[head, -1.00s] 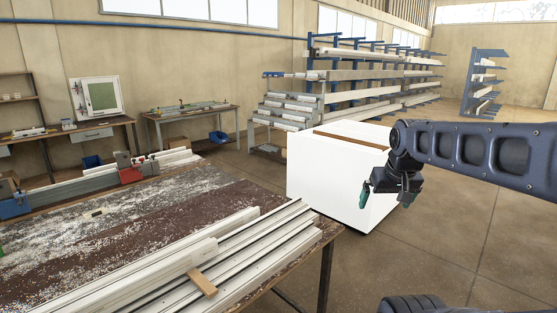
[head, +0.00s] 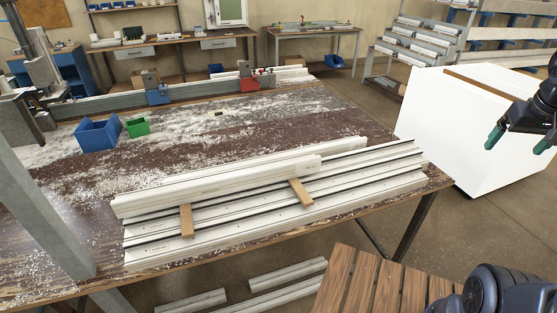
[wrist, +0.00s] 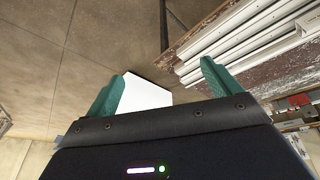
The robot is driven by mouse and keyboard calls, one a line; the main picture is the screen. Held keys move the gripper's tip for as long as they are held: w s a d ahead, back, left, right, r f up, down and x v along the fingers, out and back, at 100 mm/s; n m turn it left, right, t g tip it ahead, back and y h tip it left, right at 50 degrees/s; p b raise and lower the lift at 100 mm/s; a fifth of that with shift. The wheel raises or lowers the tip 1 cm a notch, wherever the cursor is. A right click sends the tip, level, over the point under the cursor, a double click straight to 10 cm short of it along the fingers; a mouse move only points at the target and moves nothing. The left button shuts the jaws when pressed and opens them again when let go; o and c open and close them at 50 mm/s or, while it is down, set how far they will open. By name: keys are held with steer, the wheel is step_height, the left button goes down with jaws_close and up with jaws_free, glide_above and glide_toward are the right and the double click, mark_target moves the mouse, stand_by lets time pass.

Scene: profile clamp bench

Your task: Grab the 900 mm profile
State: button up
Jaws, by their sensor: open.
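Several long white profiles (head: 340,192) lie side by side on the workbench in the head view, near its front edge. Two wooden spacers lie across them, and more white profile (head: 225,185) rests on top at the back. I cannot tell which one is 900 mm long. My gripper (head: 518,142) is at the right edge of the head view, right of the bench and in front of the white box. Its green fingers are apart and empty. In the wrist view my gripper (wrist: 160,90) is open, with the profile ends (wrist: 245,40) at upper right, not between the fingers.
The white box (head: 455,120) stands right of the bench (head: 290,110). A blue bin (head: 98,134), a green bin (head: 137,127) and a clamp rail (head: 200,92) are farther back. More profiles (head: 285,275) lie low below the bench, beside a slatted wooden surface (head: 375,285).

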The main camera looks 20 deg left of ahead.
steer(key=w+a+r+n+g+h, duration=0.1)
steer(key=w+a+r+n, duration=0.1)
steer(key=w+a+n, duration=0.95)
steer(key=w+a+f+n, duration=0.15)
steer(key=w+a, duration=0.25)
steer(key=a, duration=0.4)
steer(key=w+a+f+h, duration=0.1)
steer(key=w+a+f, duration=0.15)
steer(key=a, duration=0.45)
steer(key=w+a+f+n, duration=0.1)
steer(key=w+a, duration=0.4)
steer(key=a, duration=0.3)
steer(key=n+t+h, duration=0.1)
steer(key=n+h, duration=0.1)
steer(key=n, duration=0.9)
glide_toward(274, 159)
steer(key=w, duration=0.1)
steer(key=w+f, duration=0.1)
steer(key=w+a, duration=0.1)
steer(key=shift+f, duration=0.3)
steer(key=shift+a+f, duration=0.1)
steer(key=shift+f, duration=0.1)
steer(key=x, duration=0.5)
steer(key=shift+w+f, duration=0.1)
steer(key=shift+a+x, duration=0.2)
steer(key=shift+x, duration=2.45)
